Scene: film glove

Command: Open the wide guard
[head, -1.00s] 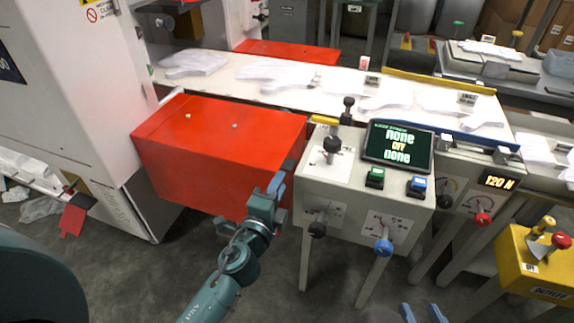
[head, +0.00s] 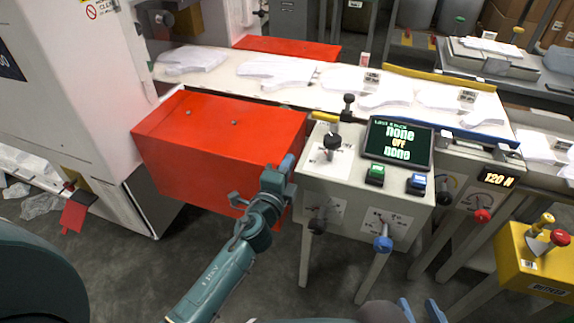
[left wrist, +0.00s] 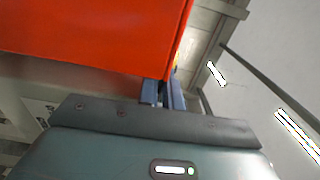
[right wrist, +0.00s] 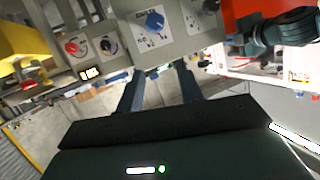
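The large red guard (head: 215,150) is a closed box-like cover in front of the belt, its top level and unmoved; I take it as the wide guard. No name label shows on it. My left gripper (head: 287,165) is at the guard's right front edge, where a dark handle was visible. In the left wrist view its blue fingers (left wrist: 164,92) are close together just below the red panel (left wrist: 100,35), with something thin and dark between them, largely hidden. My right gripper (right wrist: 160,85) is open and empty, low in front of the control cabinet; its fingertips show in the head view (head: 422,310).
The control cabinet (head: 345,205) with levers, knobs and a screen (head: 398,143) reading "none OFF none" stands close right of the left gripper. A flat red panel (head: 290,47) lies behind the belt (head: 225,80). A yellow box (head: 535,262) stands at right.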

